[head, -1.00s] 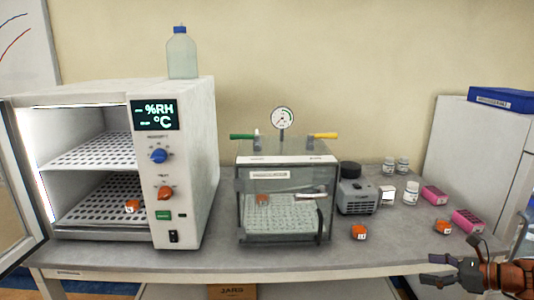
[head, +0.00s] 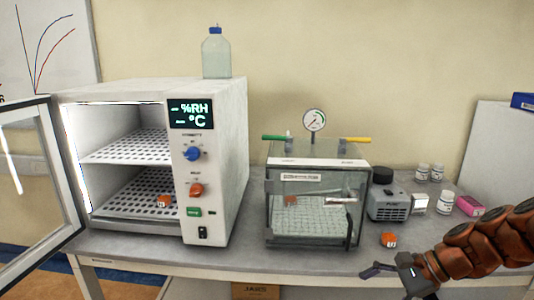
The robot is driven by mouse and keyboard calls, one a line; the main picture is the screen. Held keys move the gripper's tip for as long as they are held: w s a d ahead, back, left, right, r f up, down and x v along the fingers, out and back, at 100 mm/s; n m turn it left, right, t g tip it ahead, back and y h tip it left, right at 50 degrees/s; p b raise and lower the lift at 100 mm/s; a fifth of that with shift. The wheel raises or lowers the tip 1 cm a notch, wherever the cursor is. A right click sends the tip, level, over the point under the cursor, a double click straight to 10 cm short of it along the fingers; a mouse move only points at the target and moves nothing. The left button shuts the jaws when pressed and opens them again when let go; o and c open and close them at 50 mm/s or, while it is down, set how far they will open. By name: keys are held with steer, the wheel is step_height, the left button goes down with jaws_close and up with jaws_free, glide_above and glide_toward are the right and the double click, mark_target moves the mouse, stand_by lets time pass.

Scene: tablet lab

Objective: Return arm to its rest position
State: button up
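My gripper (head: 397,281) is at the lower right of the head view, in front of the bench's front edge. Its dark fingers point left and look spread apart, with nothing seen between them. My orange arm reaches in from the right edge and covers the right part of the bench (head: 115,246).
A white humidity chamber (head: 228,170) stands at the left, its glass door (head: 30,190) swung open. A clear vacuum box (head: 318,205), a grey pump (head: 388,203), small jars and a pink rack (head: 469,205) stand rightward.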

steer(key=s+a+n+g+h, duration=0.35)
steer(key=s+a+n, duration=0.45)
steer(key=s, duration=0.4)
steer(key=s+d+f+n+h, duration=0.2)
steer(key=s+n+h, duration=0.3)
steer(key=s, duration=0.7)
steer(key=shift+s+d+n+h+p, duration=0.15)
steer(key=shift+d+n+h+p, duration=0.2)
steer(key=shift+n, duration=0.85)
steer(key=shift+g, duration=0.25)
steer(key=shift+c, duration=0.3)
